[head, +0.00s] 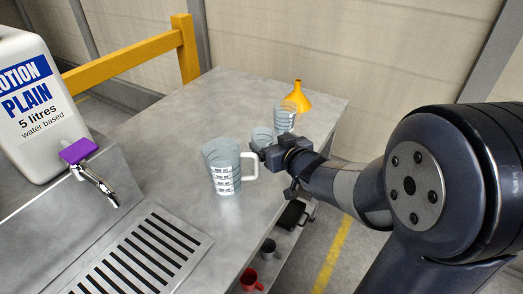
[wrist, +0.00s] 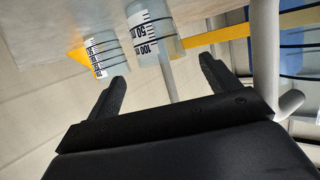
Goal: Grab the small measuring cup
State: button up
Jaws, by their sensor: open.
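The small measuring cup (head: 262,135) is clear with a pale tint and stands on the grey bench, partly hidden behind my gripper in the head view. In the wrist view, the small measuring cup (wrist: 150,32) shows a black-and-white scale with 50 and 100, and a pale handle-like strip points toward me. My gripper (head: 272,166) is just on the near side of the cup.
A large measuring jug (head: 222,168) with a white handle (wrist: 263,50) stands close left of my gripper. Another graduated cup (head: 285,117) and an orange funnel (head: 299,96) stand behind. A drain grille, white canister (head: 38,105) and tap are left. Red and black mugs sit below.

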aim_at(258, 130)
jog(key=b+x, duration=0.1)
jog(key=x, duration=0.6)
jog(key=shift+d, duration=0.1)
jog(key=shift+r, duration=0.1)
jog(key=shift+c, duration=0.4)
jog(key=c, duration=0.9)
jog(key=shift+r, duration=0.1)
jog(key=shift+c, duration=0.2)
